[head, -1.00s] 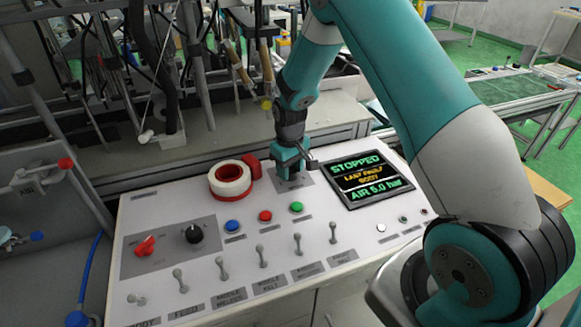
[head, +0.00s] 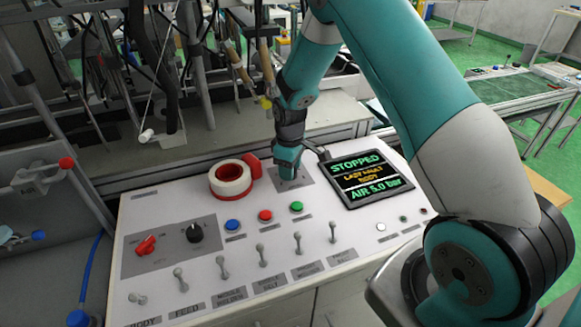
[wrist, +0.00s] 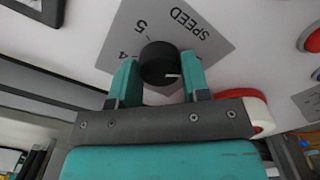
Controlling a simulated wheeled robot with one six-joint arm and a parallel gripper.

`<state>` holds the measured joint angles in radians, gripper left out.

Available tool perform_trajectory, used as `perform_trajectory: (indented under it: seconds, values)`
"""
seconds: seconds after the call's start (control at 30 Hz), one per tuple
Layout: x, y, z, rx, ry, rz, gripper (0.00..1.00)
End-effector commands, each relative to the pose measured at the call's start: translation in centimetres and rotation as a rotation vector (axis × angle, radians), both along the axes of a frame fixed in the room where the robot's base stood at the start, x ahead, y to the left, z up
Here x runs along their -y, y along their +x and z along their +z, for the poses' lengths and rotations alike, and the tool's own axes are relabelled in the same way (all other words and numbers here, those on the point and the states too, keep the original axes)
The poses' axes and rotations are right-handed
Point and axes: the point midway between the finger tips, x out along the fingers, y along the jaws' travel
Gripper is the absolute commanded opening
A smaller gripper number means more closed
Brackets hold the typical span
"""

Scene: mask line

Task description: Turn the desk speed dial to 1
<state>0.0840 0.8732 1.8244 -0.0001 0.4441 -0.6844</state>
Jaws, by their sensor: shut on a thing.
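In the wrist view the speed dial is a round black knob (wrist: 157,60) with a short white pointer mark, on a grey plate (wrist: 190,28) reading SPEED. The plate is upside down there, and the figures 5 and 4 show to the left of the knob. The mark points to the right, away from these figures. My gripper (wrist: 160,82) is shut on the knob, one teal finger on each side. In the head view my gripper (head: 287,165) comes down on the grey plate (head: 297,183) and hides the knob. The other figures are hidden.
The white desk panel carries a red-and-white tape roll (head: 230,178) left of my gripper and a display (head: 366,180) reading STOPPED on the right. Blue, red and green buttons (head: 297,207), a black knob (head: 194,233), a red switch (head: 146,245) and several toggle levers stand nearer.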

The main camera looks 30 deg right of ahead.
Motion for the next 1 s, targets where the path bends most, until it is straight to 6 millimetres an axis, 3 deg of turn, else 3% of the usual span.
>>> perform_trajectory:
  seconds: [0.23,0.27,0.37,0.63,0.77,1.0]
  values:
    - [0.0,0.0,0.0,0.001,-0.001,0.002,0.19]
    - [0.0,0.0,0.0,0.001,-0.001,0.002,0.48]
    - [0.0,0.0,0.0,0.001,-0.001,0.001,0.68]
    - [0.0,0.0,0.1,0.001,-0.001,0.0,0.68]
    - [0.0,0.1,1.0,0.003,-0.001,0.0,0.68]
    - [0.0,0.1,6.2,0.008,-0.001,0.0,0.68]
